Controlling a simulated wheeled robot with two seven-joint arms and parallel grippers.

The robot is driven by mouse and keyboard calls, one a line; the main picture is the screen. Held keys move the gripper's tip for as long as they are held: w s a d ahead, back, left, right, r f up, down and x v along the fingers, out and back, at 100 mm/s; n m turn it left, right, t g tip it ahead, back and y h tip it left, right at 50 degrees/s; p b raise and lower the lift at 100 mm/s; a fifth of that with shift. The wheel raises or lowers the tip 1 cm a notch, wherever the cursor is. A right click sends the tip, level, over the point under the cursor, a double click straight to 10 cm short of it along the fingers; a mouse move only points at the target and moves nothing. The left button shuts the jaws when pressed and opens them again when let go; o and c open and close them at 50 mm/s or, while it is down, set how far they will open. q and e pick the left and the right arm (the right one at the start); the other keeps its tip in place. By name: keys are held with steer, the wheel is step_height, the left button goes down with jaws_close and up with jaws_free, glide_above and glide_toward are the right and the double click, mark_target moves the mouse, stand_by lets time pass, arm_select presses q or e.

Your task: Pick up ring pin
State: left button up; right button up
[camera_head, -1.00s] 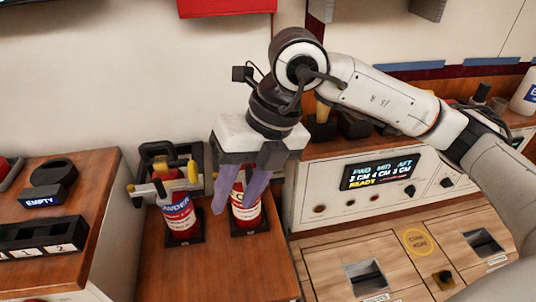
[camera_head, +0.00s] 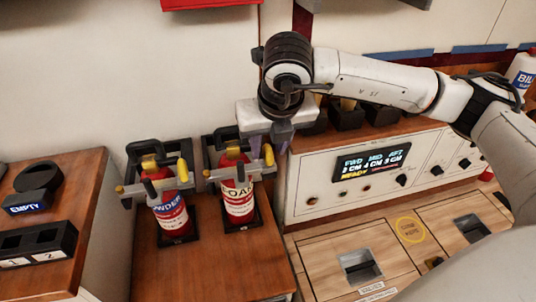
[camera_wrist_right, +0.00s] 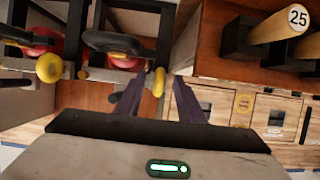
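Two red extinguishers stand in black racks: POWDER (camera_head: 172,214) on the left and FOAM (camera_head: 238,200) on the right. A yellow ring pin (camera_head: 268,155) sits at the right side of the FOAM head, and another (camera_head: 182,170) at the POWDER head. My right gripper (camera_head: 270,145) is just above and behind the FOAM ring pin. In the right wrist view its purple fingers (camera_wrist_right: 158,92) are apart, with the yellow ring pin (camera_wrist_right: 158,82) showing between their tips. Contact cannot be told. My left gripper is not in view.
A console with a lit display (camera_head: 371,163) stands close on the right. A wooden cabinet with an EMPTY label (camera_head: 27,208) stands at the left. The wooden top in front of the extinguishers is clear.

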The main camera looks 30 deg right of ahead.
steer(key=shift+x, duration=0.75)
steer(key=shift+a, duration=0.1)
jaws_close()
